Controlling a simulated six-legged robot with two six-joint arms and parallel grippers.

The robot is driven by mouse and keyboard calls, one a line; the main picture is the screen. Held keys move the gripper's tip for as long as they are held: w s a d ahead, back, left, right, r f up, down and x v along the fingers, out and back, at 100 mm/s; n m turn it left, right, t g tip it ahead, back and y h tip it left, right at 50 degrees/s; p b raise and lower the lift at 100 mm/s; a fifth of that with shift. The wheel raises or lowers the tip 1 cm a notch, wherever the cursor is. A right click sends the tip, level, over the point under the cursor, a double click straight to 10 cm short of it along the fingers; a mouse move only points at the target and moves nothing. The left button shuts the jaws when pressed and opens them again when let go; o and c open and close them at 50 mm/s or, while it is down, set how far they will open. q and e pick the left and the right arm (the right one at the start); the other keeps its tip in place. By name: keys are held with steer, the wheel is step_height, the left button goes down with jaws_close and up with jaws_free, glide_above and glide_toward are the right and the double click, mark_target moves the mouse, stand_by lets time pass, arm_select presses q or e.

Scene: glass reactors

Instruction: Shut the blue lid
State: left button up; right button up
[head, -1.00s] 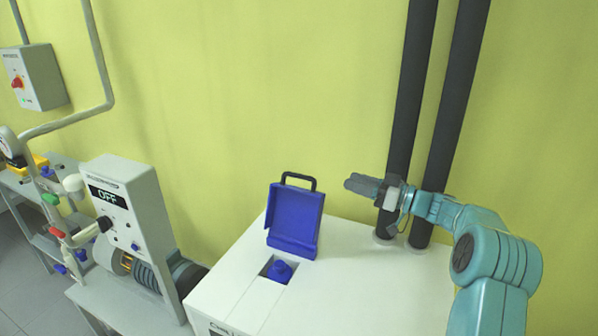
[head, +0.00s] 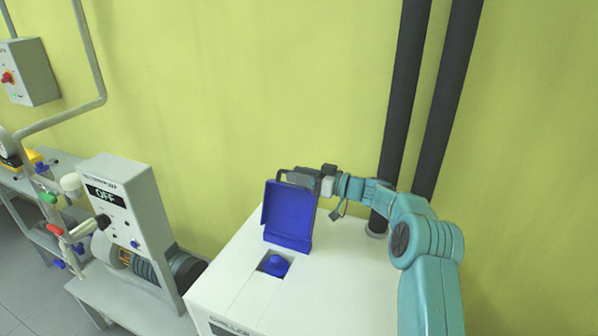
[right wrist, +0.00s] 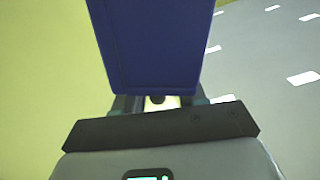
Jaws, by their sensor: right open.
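The blue lid (head: 288,215) stands open and upright on the white chiller top (head: 340,277) in the head view. Its dark handle is at the upper edge, partly hidden by my right gripper (head: 300,176). The gripper is at the lid's top right, behind or beside the handle; I cannot tell whether it touches. In the right wrist view the lid (right wrist: 155,45) fills the upper middle, just beyond the open gripper (right wrist: 158,103). My left gripper is out of view.
Two dark vertical pipes (head: 408,100) rise behind my right arm. A grey control box reading OFF (head: 112,200) stands to the left of the chiller. The yellow wall is close behind. The chiller top right of the lid is clear.

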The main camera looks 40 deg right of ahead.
steer(key=shift+w, duration=0.25)
steer(key=shift+c, duration=0.3)
jaws_close()
steer(key=shift+s+a+n+b, duration=0.4)
steer(key=shift+a+b, duration=0.25)
steer(key=shift+b, duration=0.15)
steer(key=s+a+n+b, duration=0.4)
steer(key=a+n+b, duration=0.2)
steer(key=a+b, duration=0.3)
steer(key=shift+s+b, duration=0.3)
steer(key=shift+b, duration=0.05)
steer(key=shift+f, duration=0.1)
